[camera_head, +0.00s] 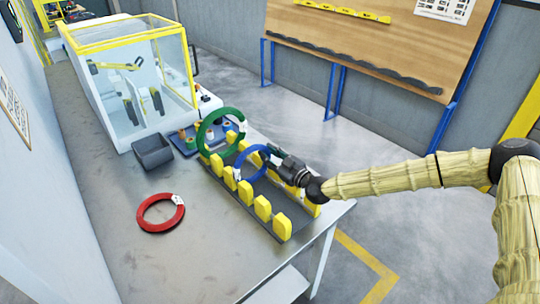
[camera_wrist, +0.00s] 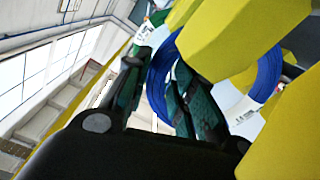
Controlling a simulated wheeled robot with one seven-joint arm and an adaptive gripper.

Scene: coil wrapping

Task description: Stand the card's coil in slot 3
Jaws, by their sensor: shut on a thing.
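A blue coil (camera_head: 238,163) stands upright in the slotted rack (camera_head: 266,199) between yellow posts, near the rack's middle. My gripper (camera_head: 271,154) is shut on its right side. In the wrist view the blue coil (camera_wrist: 155,88) lies between my dark fingers (camera_wrist: 162,75), with a white label on it. A green coil (camera_head: 201,136) stands upright at the rack's far end. A red coil (camera_head: 146,221) with a white tag lies flat on the table. Slot numbers cannot be read. Whether the blue coil touches the rack floor is hard to tell.
The grey table (camera_head: 100,195) is clear around the red coil. A small dark bin (camera_head: 153,152) and a yellow-framed clear machine enclosure (camera_head: 130,85) stand behind. Yellow posts (camera_head: 263,208) rise close beside my gripper. A sheet (camera_head: 445,9) on the board is unreadable.

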